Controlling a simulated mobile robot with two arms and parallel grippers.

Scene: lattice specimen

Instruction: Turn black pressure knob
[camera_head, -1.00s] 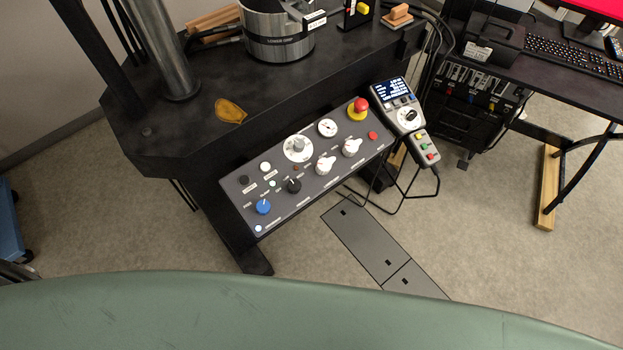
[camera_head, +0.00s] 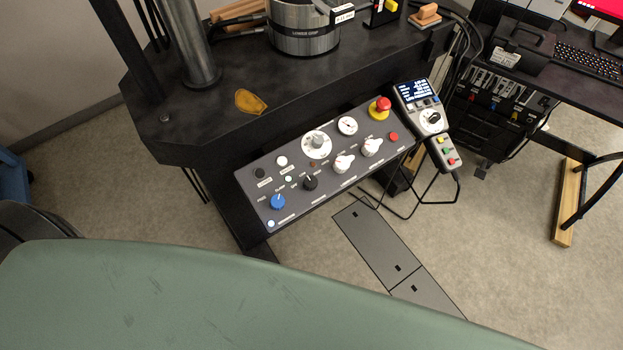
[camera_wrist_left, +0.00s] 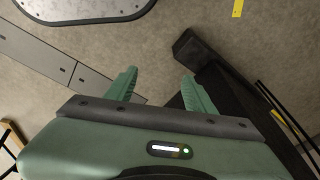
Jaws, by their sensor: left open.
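The black knob (camera_head: 310,183) sits on the sloped grey control panel (camera_head: 330,197) at the front of the black machine, between the blue knob (camera_head: 277,202) and a white knob (camera_head: 343,163). Its pointer direction is too small to read. Nothing touches it. My left gripper (camera_wrist_left: 160,85) shows in the left wrist view with its two green fingers apart and nothing between them, above the floor near a black machine foot. The panel knobs are not in that wrist view. Neither gripper shows in the head view.
A red emergency button (camera_head: 383,104) and a grey handheld controller (camera_head: 425,115) are at the panel's right end. A desk with a keyboard (camera_head: 588,66) stands at the right. Floor plates (camera_head: 375,240) lie in front of the machine. My green body fills the lower left.

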